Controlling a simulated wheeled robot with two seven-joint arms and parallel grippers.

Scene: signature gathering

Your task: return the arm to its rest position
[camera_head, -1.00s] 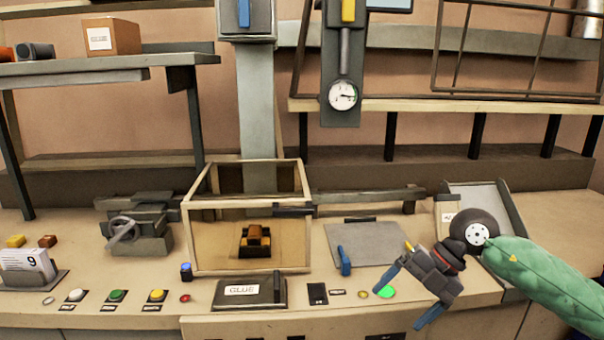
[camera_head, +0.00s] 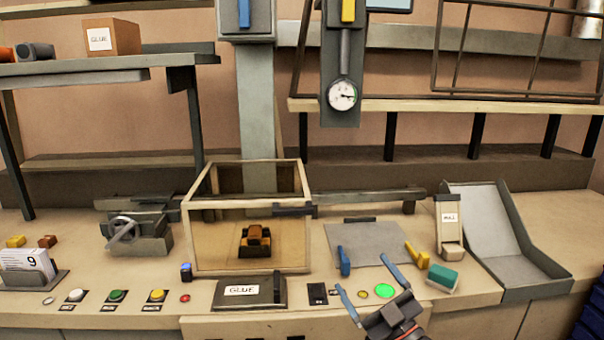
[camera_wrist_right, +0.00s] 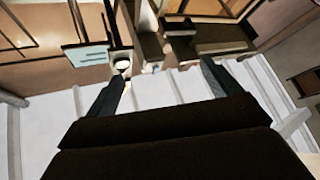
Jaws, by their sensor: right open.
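My right gripper (camera_head: 361,272) is at the bottom edge of the head view, right of centre. Its two blue fingers are spread apart, with nothing between them, and point up and away over the front of the bench. Most of the right arm is below the picture. My left gripper is in neither view.
A teal block (camera_head: 442,278) and a yellow piece (camera_head: 424,259) are near the gripper. A grey tray (camera_head: 535,268) is empty at the right. A wood-framed box (camera_head: 189,240) holds an orange-brown object (camera_head: 255,240). A glue-labelled pad (camera_head: 262,302) lies in front.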

